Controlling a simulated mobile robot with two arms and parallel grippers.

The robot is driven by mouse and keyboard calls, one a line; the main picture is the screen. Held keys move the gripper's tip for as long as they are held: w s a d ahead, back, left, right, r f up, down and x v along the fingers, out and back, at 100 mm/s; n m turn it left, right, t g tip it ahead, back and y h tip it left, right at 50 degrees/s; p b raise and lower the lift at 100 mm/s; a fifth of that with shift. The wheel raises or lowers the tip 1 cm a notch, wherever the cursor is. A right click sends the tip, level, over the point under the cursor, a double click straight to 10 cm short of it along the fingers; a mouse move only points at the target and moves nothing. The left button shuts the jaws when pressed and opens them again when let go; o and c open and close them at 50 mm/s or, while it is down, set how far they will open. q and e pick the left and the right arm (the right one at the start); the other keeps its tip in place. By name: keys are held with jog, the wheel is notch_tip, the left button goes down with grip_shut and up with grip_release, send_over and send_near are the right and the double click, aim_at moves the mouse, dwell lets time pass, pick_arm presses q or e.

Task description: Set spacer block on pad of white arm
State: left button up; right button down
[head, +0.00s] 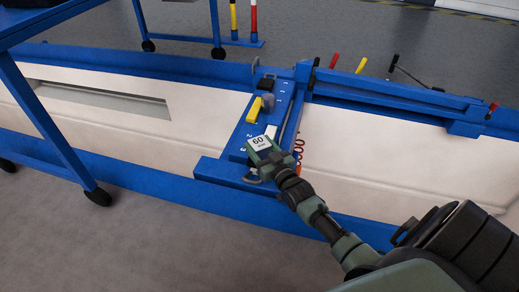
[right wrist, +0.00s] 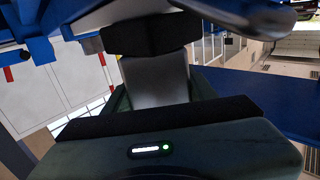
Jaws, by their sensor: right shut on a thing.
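A pale spacer block marked "60" (head: 260,142) is in my right gripper (head: 265,153), over the near part of the blue sliding jack (head: 237,170). In the right wrist view a pale grey block face (right wrist: 155,80) shows between the two dark jaw pads of the right gripper (right wrist: 150,78). A yellow block (head: 254,109) and a grey round piece (head: 268,99) are on the jack beyond the gripper. A slim pale bar (head: 291,118) runs along the jack's right side; I cannot tell whether it is the white arm. No pad shows clearly. My left gripper is out of view.
The jack spans a white-walled pit with blue rails (head: 130,163). An orange coiled hose (head: 299,146) hangs just right of the gripper. Red and yellow handles (head: 361,65) stand at the back right. A blue wheeled frame (head: 50,120) stands at the left.

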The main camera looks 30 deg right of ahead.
jog(key=shift+c, duration=2.4)
grip_release()
